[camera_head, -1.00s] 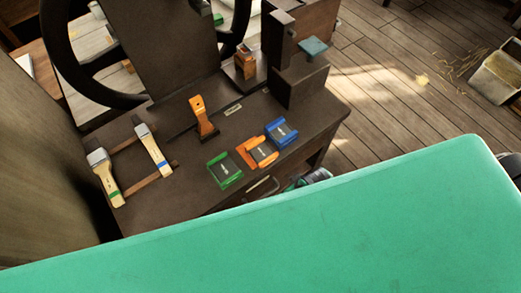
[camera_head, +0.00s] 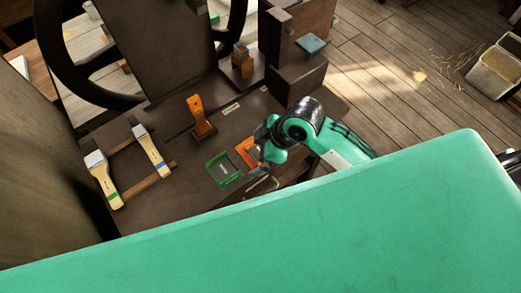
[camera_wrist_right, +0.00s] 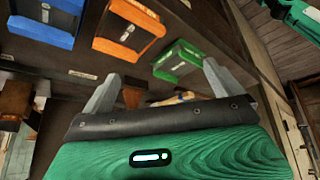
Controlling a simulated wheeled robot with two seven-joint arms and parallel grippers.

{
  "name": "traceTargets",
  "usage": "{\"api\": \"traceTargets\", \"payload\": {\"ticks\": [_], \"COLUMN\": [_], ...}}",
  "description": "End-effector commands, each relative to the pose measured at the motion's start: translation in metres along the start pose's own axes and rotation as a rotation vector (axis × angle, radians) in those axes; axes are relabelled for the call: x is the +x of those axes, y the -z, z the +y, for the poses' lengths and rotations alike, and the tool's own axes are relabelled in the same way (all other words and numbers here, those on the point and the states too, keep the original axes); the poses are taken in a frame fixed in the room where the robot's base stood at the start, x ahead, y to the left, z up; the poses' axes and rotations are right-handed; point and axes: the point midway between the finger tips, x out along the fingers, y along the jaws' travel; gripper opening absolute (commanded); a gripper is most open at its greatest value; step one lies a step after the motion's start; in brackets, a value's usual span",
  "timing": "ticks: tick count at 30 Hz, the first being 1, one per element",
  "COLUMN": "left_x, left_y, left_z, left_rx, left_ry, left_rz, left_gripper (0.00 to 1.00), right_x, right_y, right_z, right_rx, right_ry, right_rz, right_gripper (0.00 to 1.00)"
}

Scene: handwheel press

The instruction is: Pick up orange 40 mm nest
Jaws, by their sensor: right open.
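The orange nest (camera_head: 246,151) lies on the dark press table. In the head view my right gripper and arm cover part of it. In the right wrist view the orange nest (camera_wrist_right: 129,28) shows between the blue nest (camera_wrist_right: 46,20) and the green nest (camera_wrist_right: 181,63). In the head view the green nest (camera_head: 222,169) is clear to the left, and the blue nest is hidden behind my right arm. My right gripper (camera_head: 259,160) is open and empty; its two spread fingers (camera_wrist_right: 158,85) show in the wrist view, apart from the orange nest. My left gripper is not in view.
An orange upright tool (camera_head: 200,117) stands behind the nests. Two brushes (camera_head: 151,151) rest on a wooden rack at the left. The press handwheel (camera_head: 60,75) and a dark block (camera_head: 295,88) stand at the back. The table between brushes and green nest is clear.

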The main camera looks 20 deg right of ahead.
Motion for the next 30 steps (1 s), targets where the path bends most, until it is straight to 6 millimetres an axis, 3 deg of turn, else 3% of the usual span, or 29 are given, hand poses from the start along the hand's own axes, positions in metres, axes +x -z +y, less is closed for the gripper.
{"api": "traceTargets", "payload": {"ticks": [7, 15, 22, 26, 30], "left_x": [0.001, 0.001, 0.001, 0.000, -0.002], "left_y": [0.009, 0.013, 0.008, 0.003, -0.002], "left_z": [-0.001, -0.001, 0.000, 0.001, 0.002], "left_rx": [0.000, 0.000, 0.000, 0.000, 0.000], "left_ry": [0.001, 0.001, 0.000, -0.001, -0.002], "left_rz": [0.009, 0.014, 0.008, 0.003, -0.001], "left_gripper": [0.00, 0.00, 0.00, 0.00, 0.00], "right_x": [-0.017, -0.050, -0.077, -0.082, -0.069], "right_y": [0.016, 0.011, 0.003, 0.001, -0.002], "right_z": [0.023, 0.054, 0.074, 0.077, 0.073], "right_rx": [-0.314, -0.545, -0.629, -0.642, -0.644], "right_ry": [0.125, 0.258, 0.333, 0.352, 0.358], "right_rz": [-0.030, -0.086, -0.109, -0.110, -0.110], "right_gripper": [0.96, 0.96, 0.96, 0.96, 0.96]}}
